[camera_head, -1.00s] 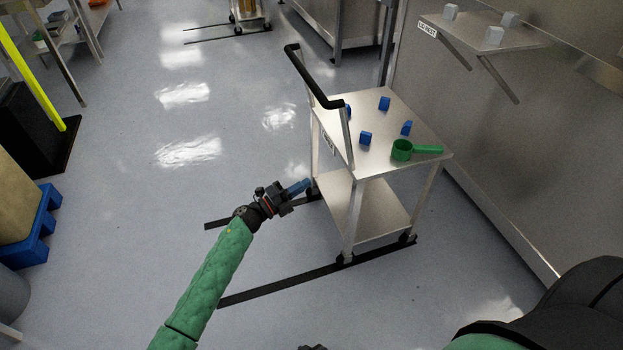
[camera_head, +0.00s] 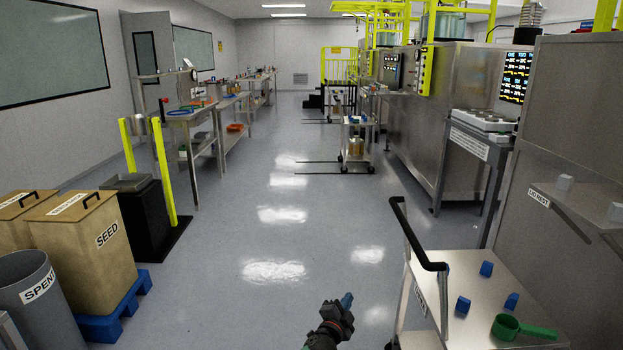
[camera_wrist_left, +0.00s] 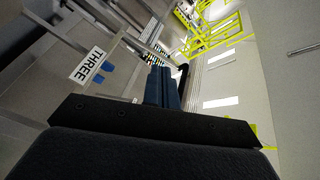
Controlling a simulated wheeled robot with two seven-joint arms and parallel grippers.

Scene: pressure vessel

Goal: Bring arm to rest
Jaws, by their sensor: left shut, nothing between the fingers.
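My left gripper (camera_head: 346,301) shows at the bottom centre of the head view, just left of the steel cart (camera_head: 480,290). Its blue fingers are together with nothing between them. In the left wrist view the shut fingers (camera_wrist_left: 162,88) point away from the camera, and a label reading THREE (camera_wrist_left: 90,66) shows to their left. The gripper is apart from the cart and its black handle (camera_head: 415,235). Most of the left arm is below the head view's edge. My right gripper is not in view.
On the cart's top lie several blue blocks (camera_head: 487,269) and a green scoop (camera_head: 507,327). A steel wall with a small shelf (camera_head: 590,208) stands to the right. Bins marked SEED (camera_head: 105,245) and SPENT (camera_head: 30,297) stand at left. The floor aisle (camera_head: 275,235) between is clear.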

